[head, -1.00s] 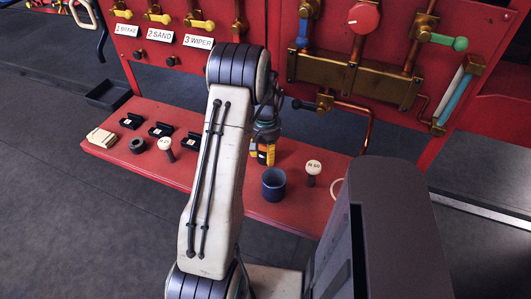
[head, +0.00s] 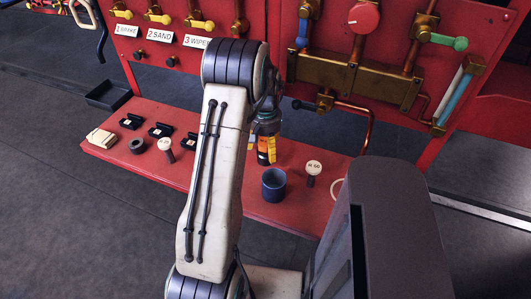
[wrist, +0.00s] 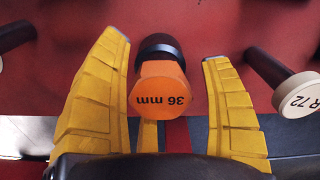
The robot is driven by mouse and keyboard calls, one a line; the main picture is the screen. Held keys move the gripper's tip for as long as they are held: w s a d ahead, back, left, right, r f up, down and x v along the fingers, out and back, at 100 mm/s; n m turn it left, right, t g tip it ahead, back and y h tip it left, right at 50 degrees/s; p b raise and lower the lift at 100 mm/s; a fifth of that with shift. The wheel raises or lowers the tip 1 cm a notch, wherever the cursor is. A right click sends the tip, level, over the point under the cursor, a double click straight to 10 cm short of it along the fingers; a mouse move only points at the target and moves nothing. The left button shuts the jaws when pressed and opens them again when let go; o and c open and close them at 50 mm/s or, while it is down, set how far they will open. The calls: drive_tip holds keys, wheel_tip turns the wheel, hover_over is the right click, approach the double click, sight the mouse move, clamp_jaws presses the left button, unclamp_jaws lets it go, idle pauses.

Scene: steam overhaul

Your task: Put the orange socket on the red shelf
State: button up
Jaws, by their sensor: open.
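The orange socket (wrist: 160,88), marked "36 mm" on its face with a dark round part behind, is between the fingers of my gripper (wrist: 168,95) in the wrist view. The fingers are open, with a gap on both sides of the socket. In the head view my gripper (head: 266,151) is over the red shelf (head: 225,180), partly hidden by my arm. The red shelf also shows behind the socket in the wrist view (wrist: 225,25). I cannot tell whether the socket rests on the shelf.
A blue cup (head: 274,184) and a white-topped peg (head: 313,168) stand right of my gripper in the head view. A peg marked "R 72" (wrist: 298,95) is beside the right finger in the wrist view. Black holders (head: 160,130) and a dark ring (head: 137,146) sit left.

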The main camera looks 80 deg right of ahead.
wheel_tip(320, 180, up, 9)
drive_tip(key=shift+f, duration=0.1)
idle(0.3)
drive_tip(key=shift+w, duration=0.1)
drive_tip(key=w+a+r+n+h, duration=0.1)
drive_tip(key=w+a+r+n, duration=0.2)
drive_tip(key=w, duration=0.5)
drive_tip(key=w+a+r+n, duration=0.1)
drive_tip(key=w+a+r, duration=0.25)
drive_tip(key=w, duration=0.35)
drive_tip(key=w+a+r+n+t, duration=0.1)
drive_tip(key=w+a+r+n, duration=0.25)
drive_tip(key=w+a, duration=0.75)
drive_tip(key=a+r+n+t, duration=0.1)
drive_tip(key=a+n, duration=0.4)
drive_tip(key=a, duration=1)
drive_tip(key=s+a+n+t, duration=0.1)
drive_tip(key=s+a+n, duration=0.1)
drive_tip(key=a, duration=0.4)
drive_tip(key=s+a+f+n+y, duration=0.1)
drive_tip(key=s+a+n, duration=0.2)
drive_tip(key=a, duration=0.4)
drive_tip(key=shift+s+f+t, duration=0.25)
drive_tip(key=shift+f+t, duration=0.05)
drive_tip(key=shift+t, duration=0.1)
drive_tip(key=shift+a+n, duration=0.1)
drive_tip(key=shift+n, duration=0.15)
